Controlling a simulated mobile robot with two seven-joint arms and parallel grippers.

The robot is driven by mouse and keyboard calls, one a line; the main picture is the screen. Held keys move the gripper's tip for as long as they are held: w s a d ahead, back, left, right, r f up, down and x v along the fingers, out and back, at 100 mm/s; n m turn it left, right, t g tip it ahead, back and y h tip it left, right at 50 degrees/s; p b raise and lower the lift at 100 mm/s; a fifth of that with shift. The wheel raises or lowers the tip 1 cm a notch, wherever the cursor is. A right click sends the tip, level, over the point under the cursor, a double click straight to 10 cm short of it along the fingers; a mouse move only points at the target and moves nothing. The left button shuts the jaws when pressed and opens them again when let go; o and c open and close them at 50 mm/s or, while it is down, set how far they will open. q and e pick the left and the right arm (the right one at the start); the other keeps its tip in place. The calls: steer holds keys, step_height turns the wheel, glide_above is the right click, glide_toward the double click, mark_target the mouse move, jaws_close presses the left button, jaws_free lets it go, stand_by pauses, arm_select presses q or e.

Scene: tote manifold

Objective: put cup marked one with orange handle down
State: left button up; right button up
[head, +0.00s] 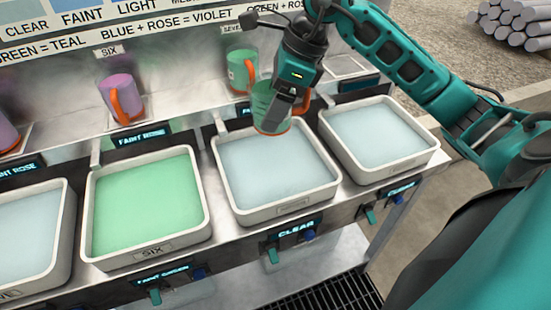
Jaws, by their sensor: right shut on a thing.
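My right gripper (287,103) is shut on a green cup with an orange handle (268,112). It holds the cup above the back edge of a tote of pale clear liquid (228,182), below the shelf line. The handle shows at the cup's right side. Any mark on this cup is hidden or too small to read. My left gripper is not in view.
On the back shelf stand a green cup with orange handle (240,70), a purple cup with orange handle (119,98) near a SIX label, and another purple cup (5,132). The green-filled tote (205,212) and right pale tote (432,155) flank the clear tote.

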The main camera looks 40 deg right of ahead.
step_height(320, 180, down, 14)
steer(key=shift+r+b, duration=0.1)
steer(key=shift+b, duration=0.2)
steer(key=shift+f, duration=0.2)
steer(key=shift+f, duration=0.1)
steer(key=o, duration=0.7)
steer(key=shift+f, duration=0.1)
steer(key=shift+c, duration=0.2)
steer(key=o, duration=0.4)
steer(key=shift+o, duration=0.2)
